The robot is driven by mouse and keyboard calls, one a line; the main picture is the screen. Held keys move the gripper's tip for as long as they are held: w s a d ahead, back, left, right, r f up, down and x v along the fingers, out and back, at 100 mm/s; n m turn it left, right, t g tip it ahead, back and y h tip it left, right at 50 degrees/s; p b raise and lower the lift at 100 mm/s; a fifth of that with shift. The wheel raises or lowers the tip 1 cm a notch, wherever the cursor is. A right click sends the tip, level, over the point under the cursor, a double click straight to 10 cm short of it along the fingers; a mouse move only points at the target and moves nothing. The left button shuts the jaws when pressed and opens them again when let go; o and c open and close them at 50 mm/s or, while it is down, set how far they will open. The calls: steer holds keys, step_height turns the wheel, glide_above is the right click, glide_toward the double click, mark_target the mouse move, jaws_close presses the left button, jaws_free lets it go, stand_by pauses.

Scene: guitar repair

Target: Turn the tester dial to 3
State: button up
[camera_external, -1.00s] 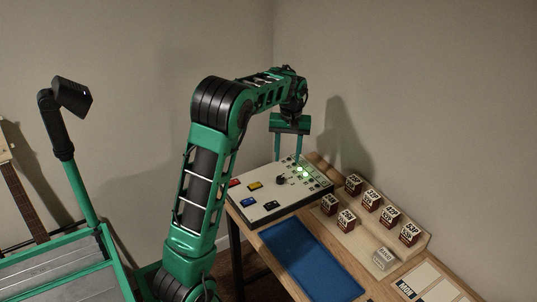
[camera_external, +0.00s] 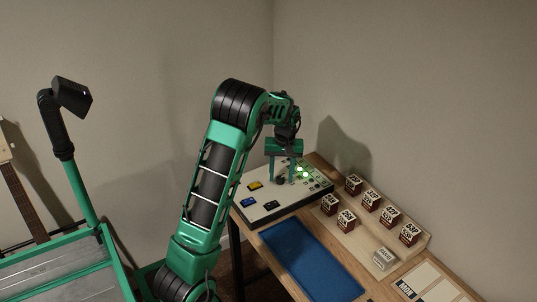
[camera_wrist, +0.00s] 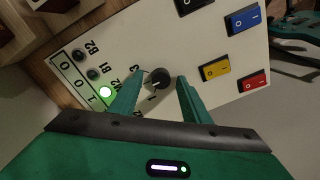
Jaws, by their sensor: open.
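The tester panel (camera_external: 262,207) is a pale box on the workbench with coloured switches and green lights. Its black dial (camera_wrist: 160,78) sits between my fingertips in the wrist view, with printed numbers beside it, a 1 and a 3 among them. The dial also shows small in the external view (camera_external: 280,181), partly behind my fingers. My gripper (camera_wrist: 157,84) is open, with one finger on each side of the dial; I cannot tell whether either finger touches it. In the external view my gripper (camera_external: 281,180) points down at the panel.
Blue (camera_wrist: 245,18), yellow (camera_wrist: 215,69) and red (camera_wrist: 253,83) switches stand close to the dial. A blue mat (camera_external: 312,262) and several labelled small boxes (camera_external: 346,220) on a wooden rack lie nearby.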

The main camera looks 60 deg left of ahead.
steer(key=shift+f, duration=0.15)
steer(key=shift+c, duration=0.6)
steer(key=c, duration=0.9)
steer(key=shift+m, duration=0.4)
steer(key=m, duration=0.3)
steer(key=shift+m, duration=2.2)
steer(key=shift+t, duration=0.3)
